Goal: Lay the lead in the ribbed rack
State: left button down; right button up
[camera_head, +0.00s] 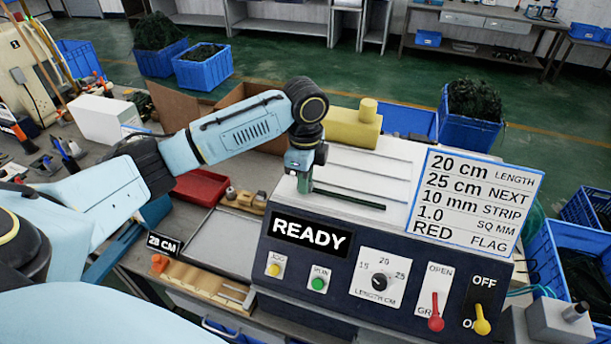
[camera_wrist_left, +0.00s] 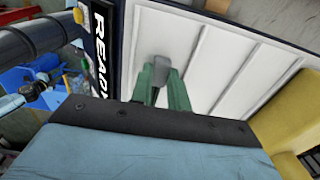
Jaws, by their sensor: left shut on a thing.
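My left gripper (camera_head: 300,180) is above the white sloping top (camera_head: 345,165) of the dark machine, near its left side. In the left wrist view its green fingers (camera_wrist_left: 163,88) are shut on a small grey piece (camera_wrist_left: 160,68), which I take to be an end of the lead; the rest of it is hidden. White ribs cross the machine's top in the left wrist view (camera_wrist_left: 225,60). A dark green bar (camera_head: 350,199) lies along the lower part of that top; I cannot tell whether it is held. My right gripper is out of view.
The machine's front has a READY display (camera_head: 310,237), a dial and red and yellow levers. A grey tray (camera_head: 222,240) and a red bin (camera_head: 200,188) lie left of the machine. A yellow block (camera_head: 355,127) stands behind.

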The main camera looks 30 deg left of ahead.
pick_arm(q)
jog(key=c, duration=1.3)
grip_release()
jog(key=shift+o, duration=0.2)
jog(key=shift+r, duration=0.1)
notch_tip(320, 180, up, 13)
jog(key=shift+r, duration=0.15)
